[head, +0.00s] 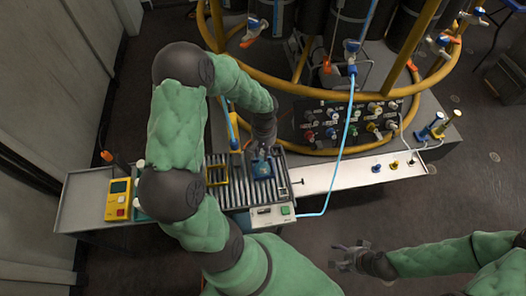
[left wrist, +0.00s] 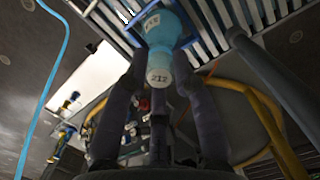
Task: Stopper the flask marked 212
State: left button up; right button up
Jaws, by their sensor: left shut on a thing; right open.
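The blue flask marked 212 (left wrist: 172,30) shows in the left wrist view between my left gripper's fingers. It carries the number on its body and on its pale end, which faces the camera. My left gripper (head: 263,148) is shut on it over the roller rack; its fingers also show in the left wrist view (left wrist: 158,85). I cannot tell whether the flask touches the rack. A blue square holder (head: 262,170) lies under that gripper. My right gripper (head: 346,258) is open and empty, over the floor at lower right. Small black (head: 411,162), yellow (head: 394,165) and blue (head: 376,168) stoppers stand on the white shelf.
The roller rack (head: 240,190) also bears an empty yellow square frame (head: 216,176). A yellow device (head: 118,199) stands at its left. A panel of coloured knobs (head: 350,122) and a yellow rail (head: 300,88) lie behind. A light blue hose (head: 344,140) crosses the white shelf (head: 330,176).

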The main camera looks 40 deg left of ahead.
pick_arm(q)
jog(key=shift+f, duration=0.3)
dwell(0.6)
jog(key=shift+f+b, duration=0.1)
jog(key=shift+b, duration=0.25)
jog(key=o, duration=0.9)
jog(key=o, duration=0.6)
jog(key=shift+r+p, duration=2.2)
jog(key=shift+r, duration=0.8)
jog(key=shift+c, duration=0.3)
grip_shut()
